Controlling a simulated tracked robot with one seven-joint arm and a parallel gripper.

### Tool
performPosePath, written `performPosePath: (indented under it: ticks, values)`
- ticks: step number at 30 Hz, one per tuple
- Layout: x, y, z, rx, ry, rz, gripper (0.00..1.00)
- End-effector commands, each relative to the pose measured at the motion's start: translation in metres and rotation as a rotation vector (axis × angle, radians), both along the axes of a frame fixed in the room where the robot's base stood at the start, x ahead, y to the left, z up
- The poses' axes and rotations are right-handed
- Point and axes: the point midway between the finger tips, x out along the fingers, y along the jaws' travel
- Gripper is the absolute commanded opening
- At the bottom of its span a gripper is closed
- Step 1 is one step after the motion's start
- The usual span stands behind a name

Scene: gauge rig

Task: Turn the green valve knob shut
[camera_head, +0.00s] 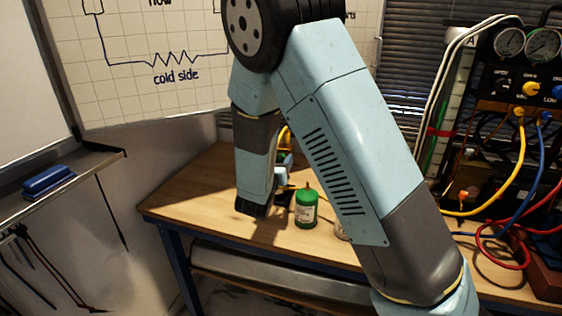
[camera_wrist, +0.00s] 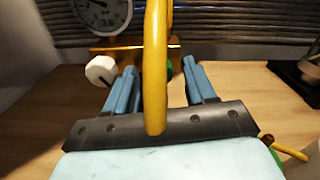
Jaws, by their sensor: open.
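In the wrist view a small green patch (camera_wrist: 169,72), likely the green valve knob, shows just right of the yellow hose, between my fingers. Most of it is hidden, and its turn cannot be read. My gripper (camera_wrist: 159,68) is open, with one blue finger on each side of that patch; contact cannot be told. A yellow hose (camera_wrist: 156,60) crosses the middle of this view, in front of the gap. A white knob (camera_wrist: 101,70) stands left of my left finger, below a round dial gauge (camera_wrist: 103,12). In the head view my arm hides the rig and knob.
A green can (camera_head: 306,210) stands on the wooden table (camera_head: 185,205), close to my gripper in the head view. A manifold with gauges (camera_head: 525,42) and coloured hoses fills the right side. A blue eraser (camera_head: 48,181) lies on the left ledge. The table's left part is clear.

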Motion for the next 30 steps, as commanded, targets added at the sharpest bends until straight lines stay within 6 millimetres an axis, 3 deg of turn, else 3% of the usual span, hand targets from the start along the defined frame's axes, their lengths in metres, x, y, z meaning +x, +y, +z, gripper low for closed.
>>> performPosePath:
  ticks: [11, 27, 30]
  values:
    - [0.0049, -0.0022, 0.0002, 0.000, 0.000, 0.000, 0.55]
    - [0.0049, -0.0025, 0.0001, 0.000, 0.000, -0.001, 0.04]
    - [0.0047, -0.0055, 0.0001, 0.000, 0.000, -0.001, 0.00]
